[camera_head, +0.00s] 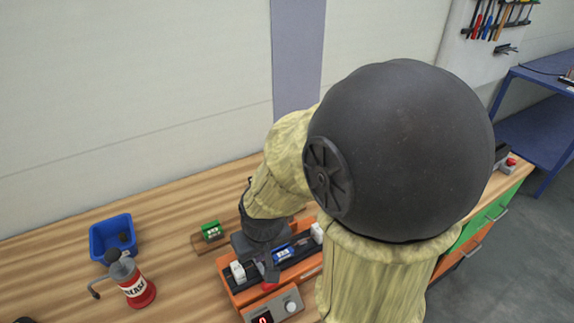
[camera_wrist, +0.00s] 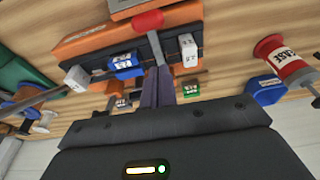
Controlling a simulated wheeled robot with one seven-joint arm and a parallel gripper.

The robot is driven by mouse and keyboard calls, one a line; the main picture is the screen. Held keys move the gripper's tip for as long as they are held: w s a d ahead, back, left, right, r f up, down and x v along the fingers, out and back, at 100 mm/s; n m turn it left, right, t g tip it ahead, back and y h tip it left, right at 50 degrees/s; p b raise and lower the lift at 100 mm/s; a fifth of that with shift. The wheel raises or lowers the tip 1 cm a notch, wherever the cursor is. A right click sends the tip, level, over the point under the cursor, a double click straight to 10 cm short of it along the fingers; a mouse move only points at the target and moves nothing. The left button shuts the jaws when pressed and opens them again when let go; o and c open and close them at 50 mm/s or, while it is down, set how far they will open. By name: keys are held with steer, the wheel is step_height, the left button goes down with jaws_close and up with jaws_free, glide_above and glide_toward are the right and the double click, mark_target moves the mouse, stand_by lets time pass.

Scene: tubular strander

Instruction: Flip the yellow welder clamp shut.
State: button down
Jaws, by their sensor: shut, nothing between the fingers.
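The orange welder (camera_head: 308,268) stands on the wooden bench and also shows upside down in the wrist view (camera_wrist: 85,38). A grey lever with a red knob (camera_wrist: 148,20) rises at its middle; the knob also shows in the head view (camera_head: 269,286). A blue labelled block (camera_head: 284,253) and two white end blocks (camera_head: 237,271) (camera_head: 317,233) sit on its dark rail. I cannot make out a yellow clamp in either view. My gripper (camera_wrist: 158,72) is shut and empty, its fingertips close to the lever; I cannot tell whether they touch.
A green labelled block (camera_head: 211,230) sits in a wooden holder behind the welder. My arm hides the bench right of the welder.

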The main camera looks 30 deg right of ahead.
steer(key=shift+w, duration=0.15)
steer(key=shift+a, duration=0.1)
steer(key=shift+s+r, duration=0.1)
steer(key=shift+s, duration=0.15)
steer(key=shift+w+r, duration=0.2)
steer(key=shift+r, duration=0.05)
steer(key=w+d+r+g+p, duration=0.3)
steer(key=w+d+r+p, duration=0.3)
steer(key=w+r, duration=0.3)
steer(key=w+d+r+g+p, duration=0.3)
steer(key=w+d+r+p, duration=0.3)
steer(key=w+r, duration=0.3)
steer(key=shift+w+d+r+p, duration=0.3)
steer(key=shift+w+d, duration=0.1)
steer(key=shift+d, duration=0.45)
steer(key=shift+f, duration=0.1)
